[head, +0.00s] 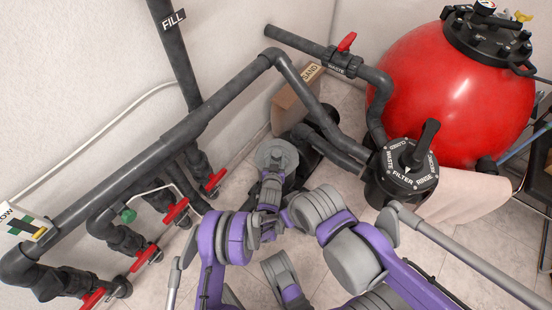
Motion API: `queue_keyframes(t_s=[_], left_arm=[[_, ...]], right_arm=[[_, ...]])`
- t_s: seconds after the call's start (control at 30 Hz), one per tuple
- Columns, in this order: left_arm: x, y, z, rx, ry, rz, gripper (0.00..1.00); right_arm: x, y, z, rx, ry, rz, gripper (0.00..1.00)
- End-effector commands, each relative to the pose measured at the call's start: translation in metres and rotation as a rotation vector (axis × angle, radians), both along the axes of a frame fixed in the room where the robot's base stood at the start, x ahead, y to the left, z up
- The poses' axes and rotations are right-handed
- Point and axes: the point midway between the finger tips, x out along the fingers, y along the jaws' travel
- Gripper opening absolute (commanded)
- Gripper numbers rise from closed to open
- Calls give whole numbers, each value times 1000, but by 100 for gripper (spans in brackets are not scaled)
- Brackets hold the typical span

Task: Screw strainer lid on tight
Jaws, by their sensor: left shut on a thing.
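The strainer lid (277,155) is a round, translucent grey disc on top of the dark pump strainer housing, near the middle of the head view. My left gripper (272,178) is at the near edge of the lid and shut on it. The fingers are small and partly hidden by my own wrist, so the exact grip does not show. I cannot tell how far the lid is seated. My right arm comes in from the right, but its gripper does not show clearly.
Black pipes run beside the pump (322,135). The multiport valve (407,168) and red filter tank (450,85) stand to the right. Red-handled valves (175,211) line the left. A cardboard sand box (293,108) sits behind. Tiled floor shows between them.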

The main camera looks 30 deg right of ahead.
Motion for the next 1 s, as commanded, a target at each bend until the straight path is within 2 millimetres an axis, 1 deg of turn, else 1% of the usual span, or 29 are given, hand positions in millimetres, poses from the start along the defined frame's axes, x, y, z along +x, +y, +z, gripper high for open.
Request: queue_keyframes(t_s=[0.33,0.37,0.4,0.53,0.57,0.83,1.0], left_arm=[[0,0,-8,-1,-1,0,0],[0,0,-8,-1,-1,0,54],[0,0,-7,-1,-1,0,61],[0,0,-7,-1,-1,0,84],[0,0,-7,0,0,0,87],[-1,0,-8,1,1,0,87],[-9,7,-2,0,0,0,87]], right_arm=[[1,0,-5,0,0,0,54],[1,0,-5,0,0,0,54],[1,0,-5,0,0,0,54],[1,0,-5,0,0,0,54],[1,0,-5,0,0,0,54],[1,0,-5,0,0,0,54],[0,0,0,0,0,0,54]])
